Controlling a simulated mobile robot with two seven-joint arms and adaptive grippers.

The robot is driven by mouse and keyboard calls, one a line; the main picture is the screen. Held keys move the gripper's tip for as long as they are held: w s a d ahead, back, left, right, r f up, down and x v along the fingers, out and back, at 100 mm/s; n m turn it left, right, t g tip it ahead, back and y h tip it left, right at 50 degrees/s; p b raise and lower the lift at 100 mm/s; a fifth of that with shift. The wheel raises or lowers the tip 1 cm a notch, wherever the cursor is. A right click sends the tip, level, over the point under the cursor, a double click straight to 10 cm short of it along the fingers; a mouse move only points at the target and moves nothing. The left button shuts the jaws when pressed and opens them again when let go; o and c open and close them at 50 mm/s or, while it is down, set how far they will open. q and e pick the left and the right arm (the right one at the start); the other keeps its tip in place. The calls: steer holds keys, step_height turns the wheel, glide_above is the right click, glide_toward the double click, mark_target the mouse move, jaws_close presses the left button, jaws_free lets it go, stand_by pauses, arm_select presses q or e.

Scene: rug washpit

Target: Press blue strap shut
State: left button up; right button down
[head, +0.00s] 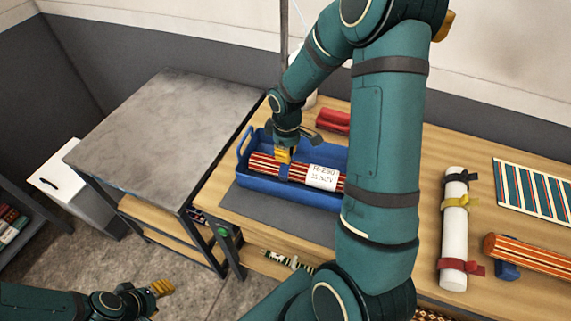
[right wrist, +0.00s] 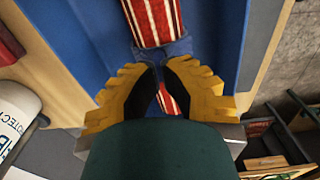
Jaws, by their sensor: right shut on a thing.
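A rolled rug with red, cream and dark stripes (head: 262,164) lies in a blue tray (head: 243,178) on the wooden table. A white label (head: 322,177) marked R-290 wraps it. The blue strap (head: 284,172) goes around the roll left of the label; it also shows in the right wrist view (right wrist: 177,48). My right gripper (head: 284,157) is above the roll, its yellow fingers (right wrist: 160,72) shut on the blue strap. The fingers hide the strap's ends. My left gripper (head: 152,290) is low at the left, away from the table; its opening is unclear.
An orange striped roll (head: 530,255) and a flat striped rug (head: 535,195) lie farther right. A red item (head: 333,120) lies behind the tray. A grey-topped table (head: 165,130) at left is clear.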

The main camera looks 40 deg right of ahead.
steer(key=shift+r+p, duration=3)
steer(key=shift+r, duration=1.05)
